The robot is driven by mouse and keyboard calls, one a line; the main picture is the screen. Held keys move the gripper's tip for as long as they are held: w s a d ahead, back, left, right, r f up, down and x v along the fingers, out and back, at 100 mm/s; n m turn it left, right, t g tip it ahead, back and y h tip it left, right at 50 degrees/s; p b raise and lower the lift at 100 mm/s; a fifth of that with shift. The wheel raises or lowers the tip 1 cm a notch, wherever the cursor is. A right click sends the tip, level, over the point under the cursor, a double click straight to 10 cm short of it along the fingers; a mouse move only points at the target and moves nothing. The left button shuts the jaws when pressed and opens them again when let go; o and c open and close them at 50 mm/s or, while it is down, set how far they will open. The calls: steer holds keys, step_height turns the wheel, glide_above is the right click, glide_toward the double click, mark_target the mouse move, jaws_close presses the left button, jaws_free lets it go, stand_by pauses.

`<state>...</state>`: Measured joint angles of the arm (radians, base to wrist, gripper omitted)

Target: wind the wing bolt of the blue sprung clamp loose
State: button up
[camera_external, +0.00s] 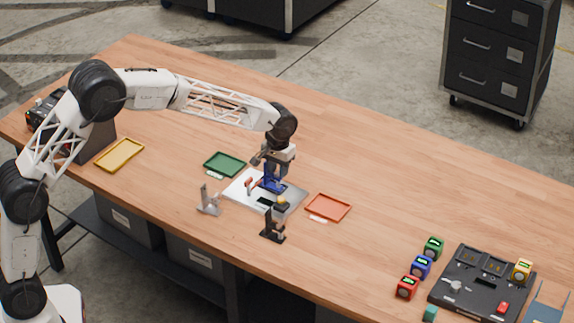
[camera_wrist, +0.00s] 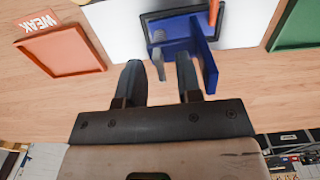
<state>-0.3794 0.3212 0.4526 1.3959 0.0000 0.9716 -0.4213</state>
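The blue sprung clamp (camera_external: 273,186) stands on a pale plate (camera_external: 237,191) in mid-table. It also shows in the wrist view (camera_wrist: 205,60), with a grey part, probably its wing bolt (camera_wrist: 157,52), sticking out toward me. My gripper (camera_external: 268,167) points down over the clamp. In the wrist view, the two dark fingers of my gripper (camera_wrist: 159,64) are apart, with the grey part in the gap between their tips. A clear space shows on both sides of it; I see no contact. The gripper partly hides the clamp in the external view.
An orange tray (camera_external: 328,207), labelled WEAK in the wrist view, lies right of the plate; a green tray (camera_external: 224,164) lies behind left. A grey bracket (camera_external: 209,202) and a black clamp-like stand (camera_external: 273,229) stand in front. A yellow tray (camera_external: 119,154) is far left.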

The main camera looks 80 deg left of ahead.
jaws_close()
steer(key=shift+n, duration=0.4)
steer(key=shift+o, duration=0.3)
jaws_free()
steer(key=shift+r, duration=0.15)
steer(key=shift+r, duration=3.75)
